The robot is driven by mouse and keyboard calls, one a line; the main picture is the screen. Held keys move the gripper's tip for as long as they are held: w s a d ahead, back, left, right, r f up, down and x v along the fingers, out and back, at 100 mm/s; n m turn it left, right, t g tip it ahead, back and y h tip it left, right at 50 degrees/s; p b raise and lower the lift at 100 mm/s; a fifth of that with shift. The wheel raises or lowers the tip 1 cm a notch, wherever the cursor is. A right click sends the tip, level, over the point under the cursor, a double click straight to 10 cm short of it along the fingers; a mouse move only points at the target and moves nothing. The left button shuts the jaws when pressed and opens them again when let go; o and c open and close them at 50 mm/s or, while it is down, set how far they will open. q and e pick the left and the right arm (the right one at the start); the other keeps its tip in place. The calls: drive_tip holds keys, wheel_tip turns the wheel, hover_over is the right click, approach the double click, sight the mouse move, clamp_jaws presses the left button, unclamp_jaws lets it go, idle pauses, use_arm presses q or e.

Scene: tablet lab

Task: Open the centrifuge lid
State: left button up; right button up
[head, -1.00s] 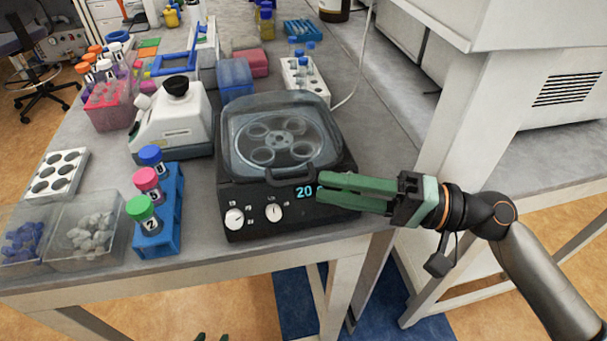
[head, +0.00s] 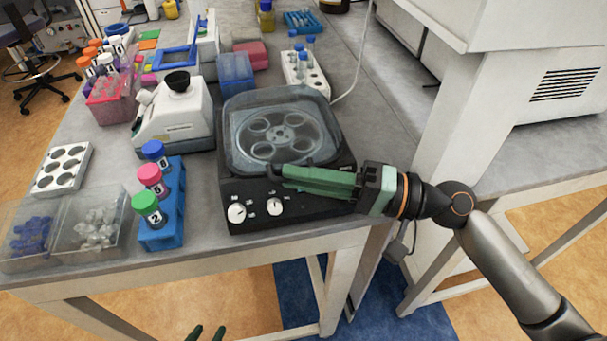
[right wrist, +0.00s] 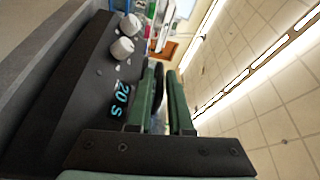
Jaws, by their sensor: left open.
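The black centrifuge (head: 240,190) stands near the table's front edge. Its clear lid (head: 240,150) is down over the round rotor. The lid's dark front handle (head: 271,172) is partly hidden by my right gripper (head: 285,178). In the right wrist view, the handle (right wrist: 158,78) shows between the two green fingers of my right gripper (right wrist: 161,72). The fingers look parted around it, with no clear grip. The centrifuge display (right wrist: 121,99) reads 20 s there. My left gripper (head: 208,333) shows only its parted green tips at the bottom edge, empty and away from the centrifuge.
A blue rack (head: 172,225) with three capped tubes stands left of the centrifuge. A white device (head: 175,120) with a black top is behind it. A white tube rack (head: 306,75) stands behind the centrifuge. Bare tabletop (head: 375,130) lies to the right.

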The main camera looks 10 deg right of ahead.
clamp_jaws()
idle(1.0)
